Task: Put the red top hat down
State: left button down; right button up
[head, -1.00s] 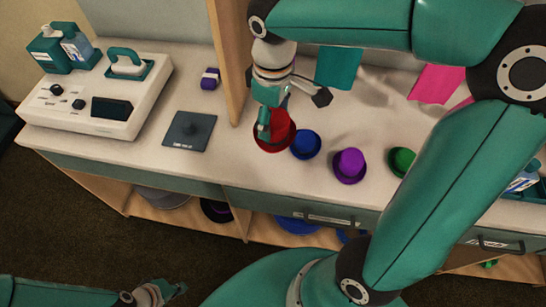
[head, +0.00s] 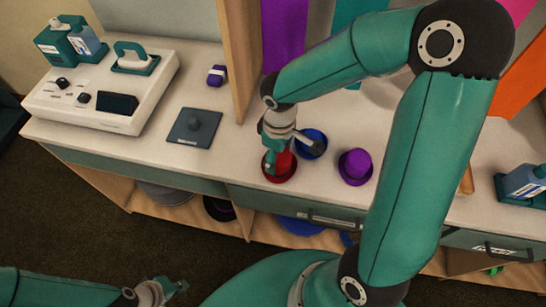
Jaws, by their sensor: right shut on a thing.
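The red top hat (head: 285,171) is at the front of the white counter (head: 220,165), in the middle of the head view, brim down. My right gripper (head: 276,152) comes down over it from above and is shut on it, hiding part of its crown. I cannot tell whether the brim touches the counter or hangs just above it. My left gripper (head: 172,288) is low at the left, away from the counter and well apart from the hat. Its fingers are too small to tell open from shut.
A blue hat (head: 312,144) stands right behind the red one, and a purple hat (head: 355,167) is to the right. A wooden post (head: 238,60) rises behind. A dark square plate (head: 193,128) and a white device (head: 105,90) are at left. The counter between plate and red hat is clear.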

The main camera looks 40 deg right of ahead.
jog(key=o, duration=0.9)
